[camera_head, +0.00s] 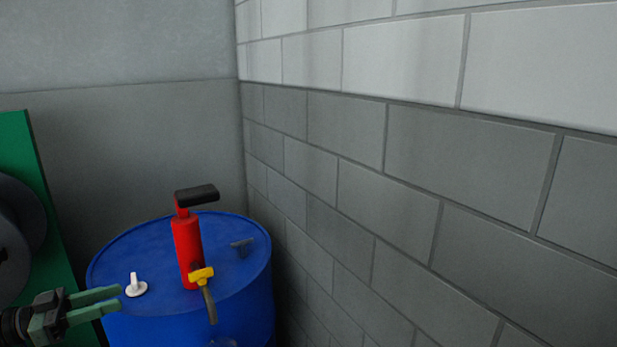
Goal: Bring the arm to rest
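My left gripper (120,298) comes in at the lower left with two green fingers. The fingers are apart and nothing shows between them. The fingertips appear just left of and below a small white knob-like piece (136,286) on top of a blue drum (115,262); I cannot tell how far apart they are in depth. My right gripper is not in view.
On the drum stands a red cylindrical tool with a black handle (187,245). In front of it is a yellow-headed piece with a grey-brown handle (203,280). A small dark T-shaped piece (241,246) is at right. A green panel (45,200) stands left; a block wall (400,200) closes the right.

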